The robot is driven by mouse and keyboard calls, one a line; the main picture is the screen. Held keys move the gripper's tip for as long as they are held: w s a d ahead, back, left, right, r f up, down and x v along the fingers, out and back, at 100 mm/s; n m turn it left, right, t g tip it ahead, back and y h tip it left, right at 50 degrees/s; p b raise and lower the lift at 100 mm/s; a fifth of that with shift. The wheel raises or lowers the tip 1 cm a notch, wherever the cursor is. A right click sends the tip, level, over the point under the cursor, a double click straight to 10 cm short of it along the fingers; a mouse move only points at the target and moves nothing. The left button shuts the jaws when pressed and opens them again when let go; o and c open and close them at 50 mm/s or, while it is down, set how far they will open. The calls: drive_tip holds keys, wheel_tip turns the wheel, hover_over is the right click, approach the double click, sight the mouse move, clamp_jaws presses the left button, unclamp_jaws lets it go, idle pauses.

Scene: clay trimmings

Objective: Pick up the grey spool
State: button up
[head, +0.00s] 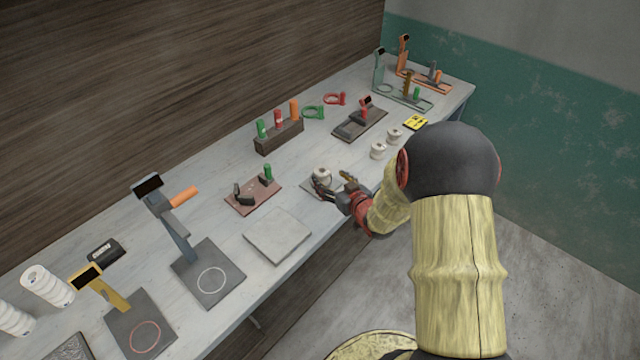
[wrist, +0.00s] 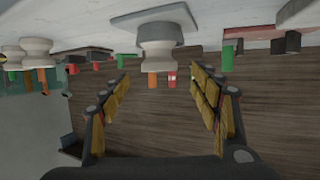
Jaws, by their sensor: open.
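A pale grey spool (head: 322,174) stands upright on a small grey square plate on the bench in the head view. In the wrist view, which is upside down, the grey spool (wrist: 160,45) hangs from the top centre on its plate (wrist: 122,22). My gripper (head: 333,184) is at the spool's near side, and its fingers hide part of the spool and plate. In the wrist view my gripper (wrist: 160,88) is open, with fingers spread left and right. The spool lies ahead between their lines, and nothing is held.
Two cream spools (head: 378,150) (head: 393,135) stand to the right. A reddish board with a green-topped part (head: 267,172) is to the left, with a bare pale slab (head: 277,237) nearer. A dark rack with coloured handles (head: 279,138) stands behind. The dark wall bounds the bench's far side.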

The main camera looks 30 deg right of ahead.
sight(325, 173)
drive_tip(key=b+x, duration=0.2)
drive_tip(key=x, duration=0.4)
drive_tip(key=shift+w+f, duration=0.15)
drive_tip(key=shift+w, duration=0.1)
drive_tip(key=shift+w+d, duration=0.1)
drive_tip(key=shift+w, duration=0.3)
drive_tip(key=shift+c, duration=0.3)
drive_tip(key=c, duration=1.3)
